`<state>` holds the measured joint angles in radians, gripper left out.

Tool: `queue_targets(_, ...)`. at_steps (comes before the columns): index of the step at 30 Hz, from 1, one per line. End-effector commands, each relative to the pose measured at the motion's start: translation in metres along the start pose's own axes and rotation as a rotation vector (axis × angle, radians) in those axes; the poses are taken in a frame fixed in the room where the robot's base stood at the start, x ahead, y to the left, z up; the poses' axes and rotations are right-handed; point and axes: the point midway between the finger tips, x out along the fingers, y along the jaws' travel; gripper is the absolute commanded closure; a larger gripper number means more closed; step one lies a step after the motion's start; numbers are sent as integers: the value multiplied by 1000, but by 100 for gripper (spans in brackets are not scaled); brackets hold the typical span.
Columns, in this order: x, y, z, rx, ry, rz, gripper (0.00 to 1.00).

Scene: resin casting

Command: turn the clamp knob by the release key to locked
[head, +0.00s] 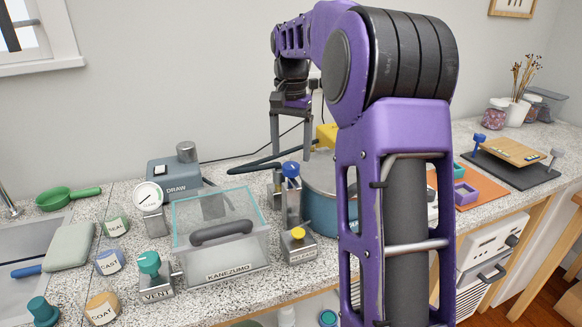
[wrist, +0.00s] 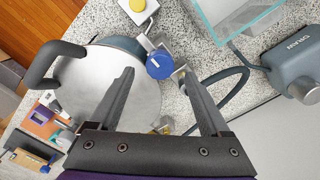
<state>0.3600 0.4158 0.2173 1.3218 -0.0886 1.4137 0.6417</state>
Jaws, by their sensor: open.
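A blue clamp knob (head: 291,170) tops a grey metal post at the left side of the blue-bodied pot (head: 335,205). In the wrist view the blue knob (wrist: 159,64) shows between my fingertips, at the pot lid's edge. A yellow key (head: 299,234) sits on a metal block in front of it; its label is too small to read. It also shows in the wrist view (wrist: 138,5). My gripper (head: 291,150) is open, pointing down, with its fingertips just above the knob or around its top; I cannot tell if they touch it.
A clear box (head: 220,240) with a dark handle stands left of the knob. The pot's steel lid (wrist: 105,85) and black handle (wrist: 50,65) lie beside my fingers. A black hose (wrist: 235,85) runs to the grey DRAW unit (head: 175,178). A teal VENT knob (head: 149,263) stands front left.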

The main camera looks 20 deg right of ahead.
Motion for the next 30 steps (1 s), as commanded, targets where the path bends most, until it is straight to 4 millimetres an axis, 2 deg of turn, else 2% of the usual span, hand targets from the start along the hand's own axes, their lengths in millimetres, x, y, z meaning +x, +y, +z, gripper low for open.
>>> queue_targets(1, 11, 0, 0, 0, -1, 1, 19)
queue_targets(6, 31, 0, 0, 1, -1, 1, 19)
queue_targets(11, 39, 0, 0, 1, 0, 0, 19)
queue_targets(19, 39, 0, 0, 1, 0, 0, 21)
queue_targets(30, 39, 0, 0, 1, 0, 0, 88)
